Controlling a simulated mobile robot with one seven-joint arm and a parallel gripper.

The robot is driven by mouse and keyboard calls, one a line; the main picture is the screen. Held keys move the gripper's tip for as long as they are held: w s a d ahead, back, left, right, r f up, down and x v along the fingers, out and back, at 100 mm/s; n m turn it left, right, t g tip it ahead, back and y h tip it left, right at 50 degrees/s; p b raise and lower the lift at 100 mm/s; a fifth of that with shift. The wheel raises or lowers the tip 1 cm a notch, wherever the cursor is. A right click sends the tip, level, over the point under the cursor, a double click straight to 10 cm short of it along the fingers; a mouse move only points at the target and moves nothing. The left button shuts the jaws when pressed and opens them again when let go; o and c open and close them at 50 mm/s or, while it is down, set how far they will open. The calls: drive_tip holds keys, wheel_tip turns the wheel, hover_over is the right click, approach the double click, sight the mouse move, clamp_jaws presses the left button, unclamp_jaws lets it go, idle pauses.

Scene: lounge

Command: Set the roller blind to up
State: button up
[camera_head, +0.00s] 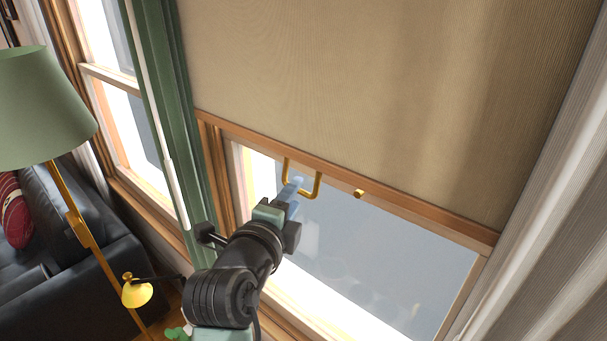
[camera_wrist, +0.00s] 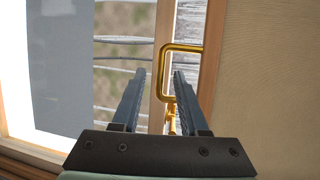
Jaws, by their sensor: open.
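The beige roller blind (camera_head: 380,90) hangs over the upper part of the window, with its wooden bottom bar (camera_head: 410,203) partway down and bare glass below. A brass U-shaped handle (camera_head: 317,190) hangs from the bar's left part. My gripper (camera_head: 293,186) is at the handle, its fingers partly hiding the handle's left side. In the wrist view my gripper (camera_wrist: 160,74) is open, and the near bar of the brass handle (camera_wrist: 163,72) shows between the fingertips. The right finger covers part of the handle. I cannot tell whether either finger touches it.
A small brass knob (camera_head: 359,193) sits right of the handle. A green curtain or frame strip (camera_head: 180,120) stands left of the window, and a pale curtain (camera_head: 555,230) hangs at right. A floor lamp (camera_head: 40,110), a dark sofa (camera_head: 90,255) and a small yellow lamp (camera_head: 136,292) are at left.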

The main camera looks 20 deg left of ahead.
drive_tip(key=w+f+p, duration=0.1)
drive_tip(key=w+p, duration=0.1)
drive_tip(key=w, duration=0.4)
drive_tip(key=shift+w+a, duration=0.15)
drive_tip(key=shift+w, duration=0.05)
clamp_jaws()
idle(1.3)
